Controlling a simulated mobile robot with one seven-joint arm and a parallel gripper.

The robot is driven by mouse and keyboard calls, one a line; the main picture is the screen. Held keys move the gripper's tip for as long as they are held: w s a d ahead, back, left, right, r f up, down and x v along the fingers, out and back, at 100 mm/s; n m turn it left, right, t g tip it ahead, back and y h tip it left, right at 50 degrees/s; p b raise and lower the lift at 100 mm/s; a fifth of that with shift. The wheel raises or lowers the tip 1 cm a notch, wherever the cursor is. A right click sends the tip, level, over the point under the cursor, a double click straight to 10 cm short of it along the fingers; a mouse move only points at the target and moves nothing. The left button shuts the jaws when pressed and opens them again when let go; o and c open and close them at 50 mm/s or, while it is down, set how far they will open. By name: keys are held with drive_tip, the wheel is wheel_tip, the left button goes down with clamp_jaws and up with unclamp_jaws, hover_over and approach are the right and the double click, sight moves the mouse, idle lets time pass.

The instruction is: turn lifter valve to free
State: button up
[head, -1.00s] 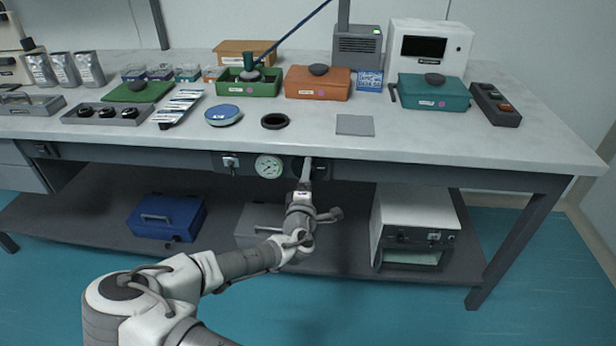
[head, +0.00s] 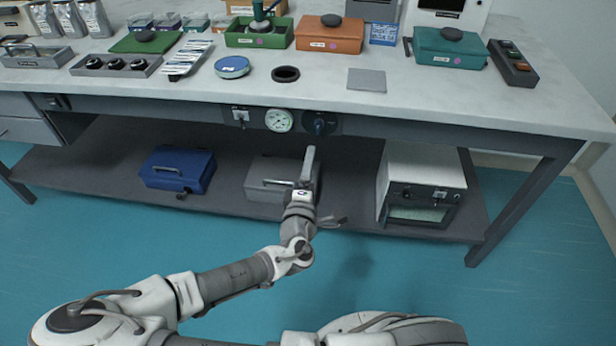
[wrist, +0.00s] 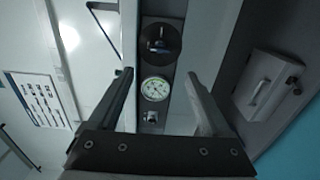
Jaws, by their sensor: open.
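The valve (head: 320,124) is a round black knob on the panel under the table's front edge, right of a white gauge (head: 279,120). In the wrist view the valve (wrist: 161,40) shows a raised grip across its dark disc, beyond the fingertips. Its markings are too small to read. My gripper (head: 308,153) is below and in front of the panel, clear of the valve. In the wrist view my gripper (wrist: 160,75) is open, its fingers apart with nothing between them.
A small switch plate (head: 240,115) sits left of the gauge. The tabletop (head: 440,105) overhangs the panel. On the lower shelf (head: 225,195) stand a blue case (head: 178,170), a grey case (head: 268,178) and a white unit (head: 425,175). The floor in front is clear.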

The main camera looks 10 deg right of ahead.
drive_tip(key=shift+v, duration=2.05)
